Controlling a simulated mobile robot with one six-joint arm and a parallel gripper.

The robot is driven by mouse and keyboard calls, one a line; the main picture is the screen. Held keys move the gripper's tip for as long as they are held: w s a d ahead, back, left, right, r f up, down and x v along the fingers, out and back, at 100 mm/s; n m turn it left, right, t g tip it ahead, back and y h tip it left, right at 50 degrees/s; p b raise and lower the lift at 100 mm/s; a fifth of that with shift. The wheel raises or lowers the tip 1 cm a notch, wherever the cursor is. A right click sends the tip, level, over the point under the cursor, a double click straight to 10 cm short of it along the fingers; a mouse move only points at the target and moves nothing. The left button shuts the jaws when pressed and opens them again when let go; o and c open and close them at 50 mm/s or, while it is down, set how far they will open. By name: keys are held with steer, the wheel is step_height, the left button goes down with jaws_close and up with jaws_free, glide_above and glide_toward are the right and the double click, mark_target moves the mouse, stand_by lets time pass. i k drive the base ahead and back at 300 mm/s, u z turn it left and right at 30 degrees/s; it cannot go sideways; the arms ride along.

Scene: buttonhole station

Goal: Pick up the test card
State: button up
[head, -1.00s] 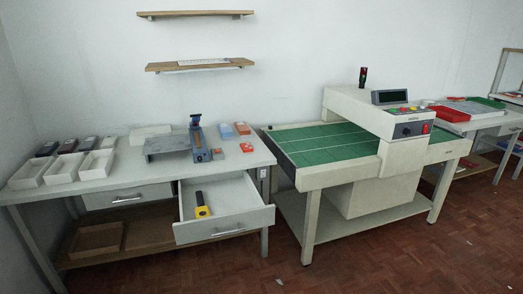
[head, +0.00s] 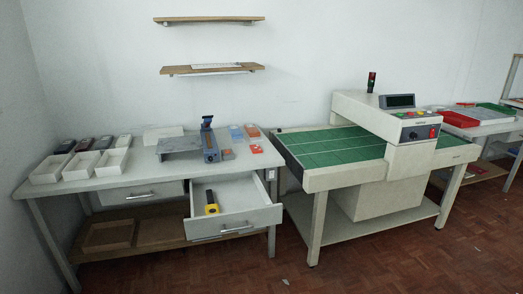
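I cannot tell for certain which thing is the test card. Small flat orange-red pieces lie at the right end of the left workbench: one orange-red piece (head: 256,149) near the right edge and another red piece (head: 227,154) beside the blue upright device (head: 209,140). A pale blue card-like piece (head: 236,132) and an orange-brown one (head: 252,131) stand or lie behind them. All are too small to read. My gripper is not in view.
The workbench (head: 120,186) has an open drawer (head: 240,213) jutting forward, with a yellow-and-black tool (head: 211,203) inside. White bins (head: 82,165) stand at its left. A conveyor machine (head: 394,178) with a green belt stands to the right. The red-brown floor (head: 350,275) in front is mostly clear.

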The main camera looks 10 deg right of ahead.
mark_target(256, 149)
steer(key=u, duration=0.1)
steer(key=i, duration=0.95)
steer(key=u, duration=2.55)
steer(key=i, duration=0.1)
steer(key=z, duration=1.5)
